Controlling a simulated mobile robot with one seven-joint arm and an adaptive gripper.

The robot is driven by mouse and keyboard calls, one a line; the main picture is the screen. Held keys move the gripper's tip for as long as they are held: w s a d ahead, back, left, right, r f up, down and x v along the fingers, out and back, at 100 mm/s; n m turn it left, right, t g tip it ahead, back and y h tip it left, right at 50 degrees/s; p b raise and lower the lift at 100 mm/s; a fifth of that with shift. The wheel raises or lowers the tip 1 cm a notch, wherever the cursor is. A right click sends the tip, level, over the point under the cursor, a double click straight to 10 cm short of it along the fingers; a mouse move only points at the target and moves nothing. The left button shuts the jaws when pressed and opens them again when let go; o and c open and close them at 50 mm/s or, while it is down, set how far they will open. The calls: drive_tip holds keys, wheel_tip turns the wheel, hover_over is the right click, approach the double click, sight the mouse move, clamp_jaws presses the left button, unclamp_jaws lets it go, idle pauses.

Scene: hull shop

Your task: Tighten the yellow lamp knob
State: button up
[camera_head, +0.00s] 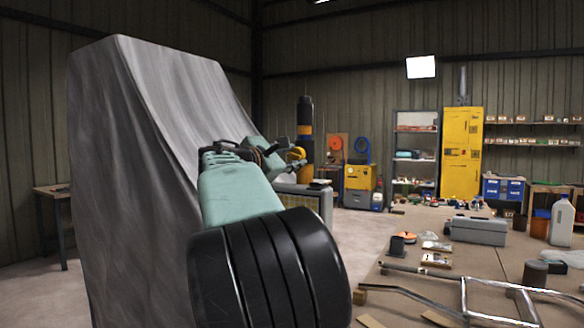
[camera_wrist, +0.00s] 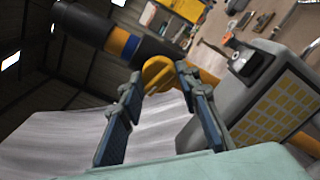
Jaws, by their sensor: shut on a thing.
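The yellow knob (camera_wrist: 157,70) is between the two blue fingertips of my gripper (camera_wrist: 158,77) in the wrist view. My gripper is shut on it, with the fingertips at its two sides. In the head view the knob (camera_head: 298,152) is a small yellow spot at the end of my gripper (camera_head: 295,160). A grey box with a yellow grid panel (camera_wrist: 275,112), which looks like the lamp, is right of the fingers. In the head view its panel (camera_head: 314,202) is partly hidden behind my arm. I cannot see how the knob joins it.
A tall grey draped shape (camera_head: 130,170) stands close left of my arm. A black cylinder with an orange band (camera_head: 305,112) rises behind the knob. A workbench (camera_head: 400,285) at the right holds metal tubing (camera_head: 455,290), a grey case (camera_head: 478,230) and a white jug (camera_head: 561,220).

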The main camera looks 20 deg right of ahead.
drive_tip(key=m+b, duration=0.1)
drive_tip(key=m, duration=0.1)
drive_tip(key=m+b, duration=0.1)
drive_tip(key=shift+f+m+b, duration=0.2)
drive_tip(key=shift+m+b, duration=0.1)
drive_tip(key=shift+m, duration=0.1)
drive_tip(key=m+b, duration=0.2)
drive_tip(key=m, duration=0.1)
drive_tip(key=shift+m, duration=0.3)
drive_tip(key=m+b, duration=0.2)
drive_tip(key=m, duration=0.2)
drive_tip(key=shift+r+b, duration=0.15)
drive_tip(key=shift+b, duration=0.15)
drive_tip(key=shift+r+m+b, duration=0.1)
drive_tip(key=shift+m+b, duration=0.5)
drive_tip(key=shift+m, duration=1.1)
drive_tip(key=o, duration=1.2)
drive_tip(key=shift+c, duration=0.2)
drive_tip(key=shift+a, duration=0.15)
